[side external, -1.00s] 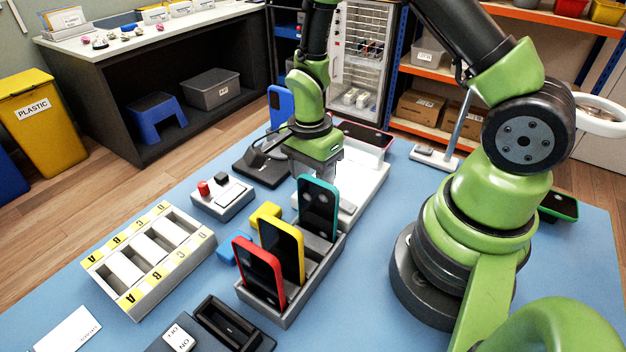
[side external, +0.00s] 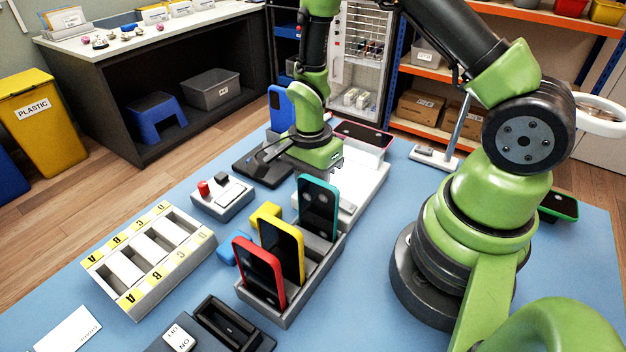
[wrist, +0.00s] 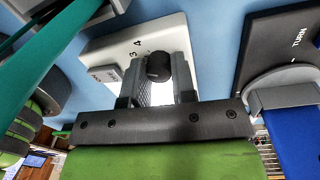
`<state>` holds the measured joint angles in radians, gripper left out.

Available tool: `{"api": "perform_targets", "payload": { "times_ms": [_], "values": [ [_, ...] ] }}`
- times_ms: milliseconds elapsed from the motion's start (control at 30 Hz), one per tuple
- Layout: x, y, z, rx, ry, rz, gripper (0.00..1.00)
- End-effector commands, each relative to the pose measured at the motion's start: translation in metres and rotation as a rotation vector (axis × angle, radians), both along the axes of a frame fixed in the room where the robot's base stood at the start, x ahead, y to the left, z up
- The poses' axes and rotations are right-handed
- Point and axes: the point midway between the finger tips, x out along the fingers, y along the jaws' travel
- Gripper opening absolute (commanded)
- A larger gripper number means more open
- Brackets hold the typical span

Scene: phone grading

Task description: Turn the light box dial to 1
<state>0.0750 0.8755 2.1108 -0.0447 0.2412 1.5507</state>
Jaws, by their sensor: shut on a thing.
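The light box (side external: 372,186) is a long white box at the back middle of the mat in the side view. In the wrist view its white top (wrist: 110,45) shows printed digits 3 and 4 beside a dark round dial (wrist: 158,66). My gripper (wrist: 158,80) is shut on the dial, one finger on each side. In the side view my gripper (side external: 318,160) is low over the light box's near left part, and the dial is hidden there. The dial's pointer and the digit 1 cannot be made out.
A rack (side external: 292,288) with red, yellow and teal phones stands close in front. A blue phone (side external: 281,108) stands behind my gripper, by a black pad marked TURN (wrist: 275,45). A box with red and black buttons (side external: 222,199) and a slotted tray (side external: 150,258) lie left.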

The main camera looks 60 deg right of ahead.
Motion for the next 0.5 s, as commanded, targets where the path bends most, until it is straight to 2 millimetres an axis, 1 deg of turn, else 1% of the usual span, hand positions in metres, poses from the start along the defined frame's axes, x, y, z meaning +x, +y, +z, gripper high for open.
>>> {"api": "perform_targets", "payload": {
  "times_ms": [267, 500],
  "values": [
    [0.0001, 0.0000, 0.0004, 0.000, 0.000, 0.147, 0.01],
    [0.0003, 0.0002, 0.0005, -0.001, 0.000, 0.336, 0.01]
  ]
}}
